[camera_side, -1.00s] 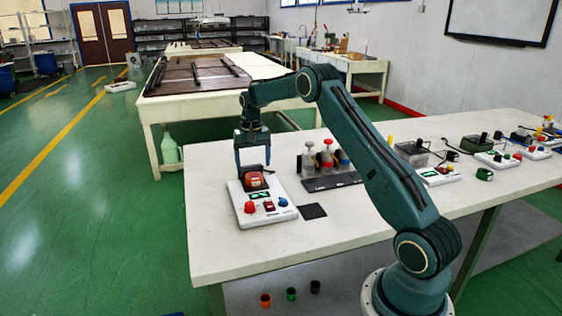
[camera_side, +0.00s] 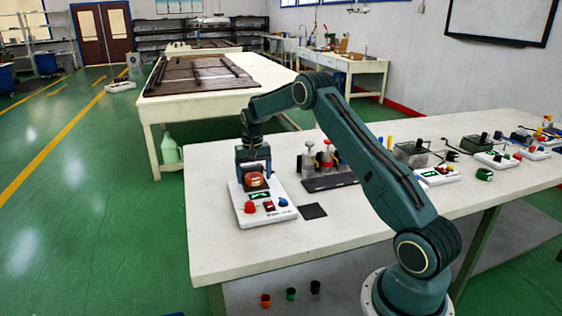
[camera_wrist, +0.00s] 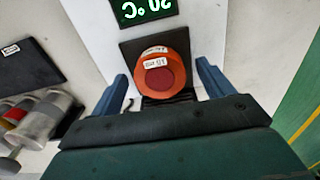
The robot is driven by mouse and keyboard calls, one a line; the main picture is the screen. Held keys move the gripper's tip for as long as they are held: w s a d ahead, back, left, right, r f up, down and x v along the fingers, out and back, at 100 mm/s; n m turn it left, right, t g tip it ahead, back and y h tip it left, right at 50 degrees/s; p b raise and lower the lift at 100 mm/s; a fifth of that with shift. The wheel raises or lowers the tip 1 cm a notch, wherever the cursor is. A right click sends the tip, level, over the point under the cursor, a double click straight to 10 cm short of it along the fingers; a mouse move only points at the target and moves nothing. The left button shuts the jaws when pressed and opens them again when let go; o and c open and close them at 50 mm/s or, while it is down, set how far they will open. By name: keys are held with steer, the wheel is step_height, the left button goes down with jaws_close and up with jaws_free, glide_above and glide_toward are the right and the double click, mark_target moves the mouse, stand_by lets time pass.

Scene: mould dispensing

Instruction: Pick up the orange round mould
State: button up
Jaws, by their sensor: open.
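The orange round mould (camera_wrist: 163,73) sits on a dark square plate (camera_wrist: 130,56) of a white device, with a dark red centre and a small white label. In the side view the mould (camera_side: 254,181) is on the device (camera_side: 274,213) at the table's left end. My gripper (camera_side: 255,175) points down over it. In the wrist view my gripper (camera_wrist: 160,82) is open, with one blue finger on each side of the mould. A gap shows between each finger and the mould. Finger height against the mould is hard to tell.
The device has a green display (camera_wrist: 145,10), a red knob (camera_side: 250,207) and a blue knob (camera_side: 283,202). A dark rack with bottles (camera_side: 326,162) stands to the right. A black square mat (camera_side: 312,211) lies nearby. More devices line the table's far right.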

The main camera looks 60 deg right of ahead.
steer(key=shift+c, duration=0.2)
steer(key=c, duration=1.1)
steer(key=shift+r, duration=0.1)
step_height(320, 180, up, 20)
steer(key=shift+f, duration=0.1)
stand_by(0.6)
